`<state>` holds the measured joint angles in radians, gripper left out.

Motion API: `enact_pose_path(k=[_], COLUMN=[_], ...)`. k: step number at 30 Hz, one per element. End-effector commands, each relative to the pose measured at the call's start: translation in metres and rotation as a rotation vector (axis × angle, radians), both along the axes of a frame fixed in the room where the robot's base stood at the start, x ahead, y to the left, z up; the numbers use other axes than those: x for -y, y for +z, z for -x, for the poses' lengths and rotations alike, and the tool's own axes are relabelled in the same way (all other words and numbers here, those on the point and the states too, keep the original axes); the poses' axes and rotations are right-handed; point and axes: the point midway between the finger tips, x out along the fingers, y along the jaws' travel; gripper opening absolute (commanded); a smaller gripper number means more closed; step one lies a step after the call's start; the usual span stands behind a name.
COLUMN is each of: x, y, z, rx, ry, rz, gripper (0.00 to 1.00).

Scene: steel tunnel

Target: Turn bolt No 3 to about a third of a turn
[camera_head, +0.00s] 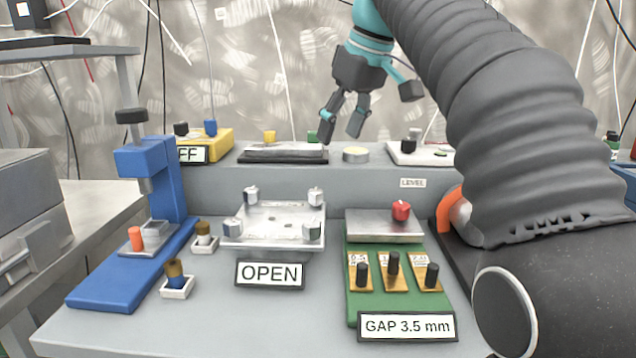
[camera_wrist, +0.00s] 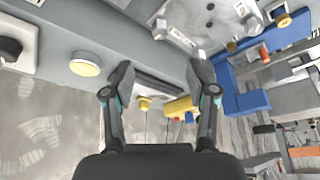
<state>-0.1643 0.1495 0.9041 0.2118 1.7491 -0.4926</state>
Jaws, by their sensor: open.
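A pale metal plate (camera_head: 270,222) stands on the bench above an "OPEN" sign (camera_head: 270,274). Grey bolts stand at its corners: back left (camera_head: 251,195), back right (camera_head: 315,196), front left (camera_head: 233,229) and front right (camera_head: 312,231). I can read no numbers on them, so I cannot tell which is No 3. My gripper (camera_head: 340,132) hangs open and empty above the back ledge, behind the plate and apart from it. In the wrist view my gripper (camera_wrist: 158,75) has its fingers spread, and part of the plate (camera_wrist: 196,22) shows at the top.
A blue press (camera_head: 150,170) stands left of the plate. A green board (camera_head: 395,290) with black knobs and a "GAP 3.5 mm" sign (camera_head: 407,326) is on the right, with a red knob (camera_head: 401,210) behind. The back ledge holds a yellow box (camera_head: 213,143) and a round disc (camera_head: 355,155).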

Motion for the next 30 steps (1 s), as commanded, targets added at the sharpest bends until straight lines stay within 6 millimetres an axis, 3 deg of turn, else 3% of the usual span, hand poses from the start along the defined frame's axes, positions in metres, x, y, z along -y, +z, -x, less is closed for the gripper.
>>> enact_pose_path(k=[4,8,21,30], x=[-0.005,-0.008,-0.028,-0.038], y=[0.0,-0.013,-0.087,-0.119], z=[-0.004,-0.007,-0.029,-0.039], rx=[0.001,0.0,-0.001,0.0], ry=[0.023,0.024,0.021,0.021], rz=[0.002,0.002,0.002,0.002], gripper=[0.57,0.57,0.57,0.57])
